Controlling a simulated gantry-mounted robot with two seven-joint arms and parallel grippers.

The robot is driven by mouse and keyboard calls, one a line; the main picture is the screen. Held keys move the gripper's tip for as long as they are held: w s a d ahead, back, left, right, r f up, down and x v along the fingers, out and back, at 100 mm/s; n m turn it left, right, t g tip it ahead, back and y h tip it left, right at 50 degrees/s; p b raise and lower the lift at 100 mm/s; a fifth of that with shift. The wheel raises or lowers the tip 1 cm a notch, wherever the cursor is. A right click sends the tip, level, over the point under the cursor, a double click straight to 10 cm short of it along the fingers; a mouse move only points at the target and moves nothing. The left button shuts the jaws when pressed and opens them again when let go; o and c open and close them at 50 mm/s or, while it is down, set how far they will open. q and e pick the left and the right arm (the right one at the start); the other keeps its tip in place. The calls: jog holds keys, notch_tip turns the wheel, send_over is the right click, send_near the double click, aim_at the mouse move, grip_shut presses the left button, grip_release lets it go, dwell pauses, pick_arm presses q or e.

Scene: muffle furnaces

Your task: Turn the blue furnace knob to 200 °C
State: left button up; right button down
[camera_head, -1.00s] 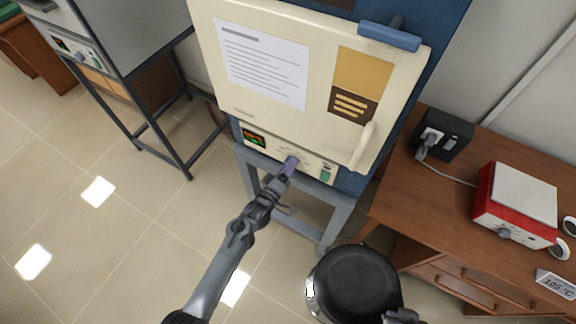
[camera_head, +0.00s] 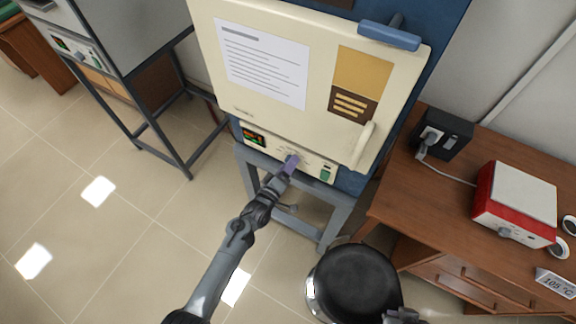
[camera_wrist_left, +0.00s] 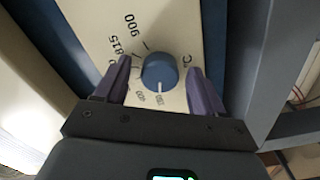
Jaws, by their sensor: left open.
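The blue knob (camera_wrist_left: 159,72) sits on the cream control panel (camera_head: 314,166) below the door of the blue furnace (camera_head: 449,30). In the left wrist view its white pointer line points down the picture, toward small numbers; 815 and 900 are printed on the left and upper left of the dial. My left gripper (camera_head: 291,161) is at the panel, with its purple fingers open on either side of the knob (camera_wrist_left: 158,68). I cannot tell whether either finger touches it. A dark part at the bottom edge may be my right gripper (camera_head: 402,315); its jaws are unclear.
A lit display (camera_head: 254,137) and a green switch (camera_head: 326,174) flank the knob. The door handle (camera_head: 362,146) hangs above right. A round black object (camera_head: 358,284) stands below. A wooden desk (camera_head: 408,205) at right bears a red-and-white device (camera_head: 515,203).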

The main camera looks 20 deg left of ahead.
pick_arm(q)
jog(key=shift+s, duration=0.1)
jog(key=s+a, duration=0.1)
jog(key=s, duration=0.9)
jog(key=shift+s+a, duration=0.3)
